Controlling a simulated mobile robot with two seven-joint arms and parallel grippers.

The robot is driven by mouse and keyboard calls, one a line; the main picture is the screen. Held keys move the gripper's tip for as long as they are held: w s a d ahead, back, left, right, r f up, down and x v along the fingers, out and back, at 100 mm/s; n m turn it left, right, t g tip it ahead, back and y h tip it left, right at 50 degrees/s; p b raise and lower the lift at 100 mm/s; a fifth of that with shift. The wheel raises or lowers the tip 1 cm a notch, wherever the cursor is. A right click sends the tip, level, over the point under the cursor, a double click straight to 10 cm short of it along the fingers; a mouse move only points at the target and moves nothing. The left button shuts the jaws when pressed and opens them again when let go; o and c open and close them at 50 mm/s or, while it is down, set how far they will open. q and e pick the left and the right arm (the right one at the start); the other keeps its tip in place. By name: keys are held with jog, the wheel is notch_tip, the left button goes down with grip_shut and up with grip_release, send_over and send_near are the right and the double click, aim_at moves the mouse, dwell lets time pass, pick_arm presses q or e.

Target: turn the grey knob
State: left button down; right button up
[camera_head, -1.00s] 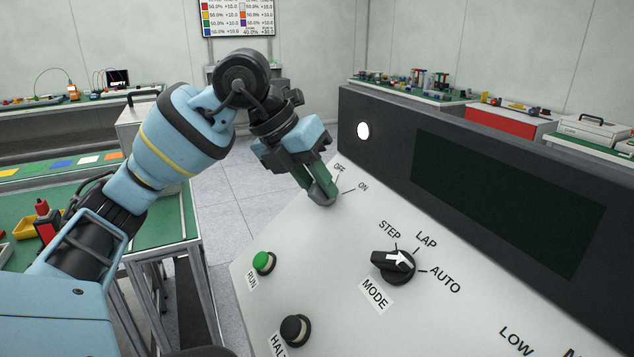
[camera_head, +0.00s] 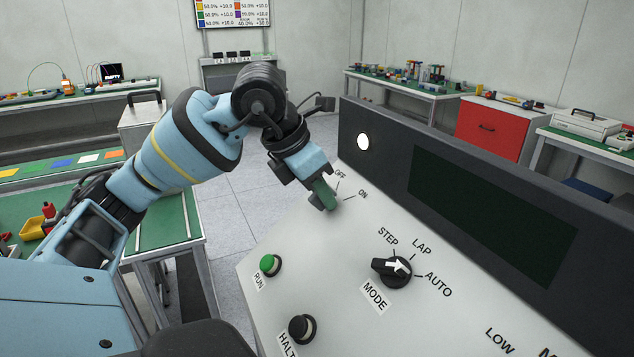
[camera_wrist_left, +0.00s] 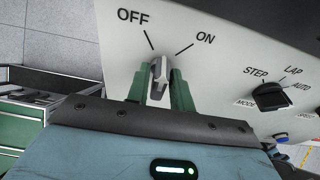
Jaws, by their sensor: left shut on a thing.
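The grey knob (camera_wrist_left: 160,72) is on the sloping white panel (camera_head: 300,230) below the OFF and ON marks. My left gripper (camera_head: 325,201) comes down on it from the upper left. In the left wrist view its two green fingers (camera_wrist_left: 160,88) stand on either side of the knob and are shut on it. The knob's top end points up between the OFF and ON lines; its exact angle is hard to tell. In the head view the fingers hide most of the knob. My right gripper is not in view.
A black MODE knob (camera_head: 395,269), a green RUN button (camera_head: 269,264) and a dark HALT button (camera_head: 302,328) are on the same panel, nearer to me. A lit white lamp (camera_head: 363,142) and a dark screen (camera_head: 490,215) are on the dark upright face behind.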

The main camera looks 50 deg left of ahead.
pick_arm(q)
jog(key=m, duration=0.3)
jog(key=shift+d+y+p, duration=0.1)
jog(key=shift+y+p, duration=0.2)
jog(key=shift+m+t+y, duration=0.3)
jog(key=shift+m+t, duration=0.1)
jog(key=shift+m, duration=1.4)
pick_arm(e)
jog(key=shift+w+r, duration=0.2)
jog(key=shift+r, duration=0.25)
pick_arm(q)
jog(key=shift+s, duration=0.1)
jog(key=c, duration=1.4)
grip_release()
jog(key=shift+d, duration=0.1)
jog(key=shift+c, duration=0.2)
jog(key=v, duration=0.7)
jog(key=shift+s+r+p, duration=0.2)
jog(key=shift+r+p, duration=0.15)
jog(key=shift+p, duration=0.1)
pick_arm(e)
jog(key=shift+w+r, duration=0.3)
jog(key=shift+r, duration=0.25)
